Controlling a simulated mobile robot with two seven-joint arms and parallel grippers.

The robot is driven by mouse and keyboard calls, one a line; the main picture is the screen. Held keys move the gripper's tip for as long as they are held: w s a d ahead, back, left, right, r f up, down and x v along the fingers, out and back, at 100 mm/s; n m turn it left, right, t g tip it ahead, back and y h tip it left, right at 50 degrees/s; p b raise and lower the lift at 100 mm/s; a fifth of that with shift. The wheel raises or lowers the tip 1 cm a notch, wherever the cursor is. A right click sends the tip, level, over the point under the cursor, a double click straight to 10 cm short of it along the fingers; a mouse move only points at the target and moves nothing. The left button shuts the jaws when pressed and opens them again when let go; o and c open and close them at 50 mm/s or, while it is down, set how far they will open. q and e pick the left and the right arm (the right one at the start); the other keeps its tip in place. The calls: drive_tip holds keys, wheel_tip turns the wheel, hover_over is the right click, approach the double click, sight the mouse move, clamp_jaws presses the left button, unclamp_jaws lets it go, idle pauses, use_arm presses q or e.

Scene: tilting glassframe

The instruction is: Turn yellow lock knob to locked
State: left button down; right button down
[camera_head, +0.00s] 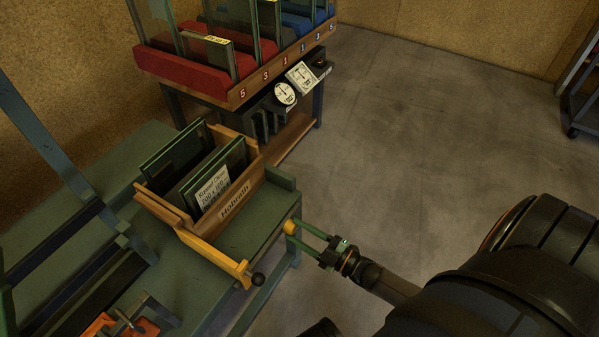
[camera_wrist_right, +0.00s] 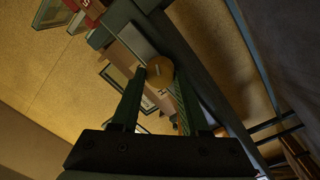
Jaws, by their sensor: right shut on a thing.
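The yellow lock knob (camera_head: 290,227) is a small round knob at the right edge of the green bench, below the wooden box. My right gripper (camera_head: 302,232) reaches it from the right with two green fingers. In the right wrist view the knob (camera_wrist_right: 159,70) sits between the fingertips of my right gripper (camera_wrist_right: 159,82), which is shut on it. A pale line shows on the knob's face there. Whether the knob stands at locked cannot be told. My left gripper is not in view.
A wooden box (camera_head: 257,188) holding framed glass panes stands on the green bench (camera_head: 200,290). A yellow bar (camera_head: 215,256) with a black knob (camera_head: 258,279) lies in front of it. A rack with numbered slots (camera_head: 240,96) stands behind. The floor (camera_head: 430,140) to the right is clear.

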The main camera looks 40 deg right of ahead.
drive_tip(key=shift+c, duration=2.1)
unclamp_jaws()
drive_tip(key=p+v, duration=0.1)
drive_tip(key=v, duration=1.1)
drive_tip(key=shift+s, duration=0.25)
drive_tip(key=shift+d, duration=0.1)
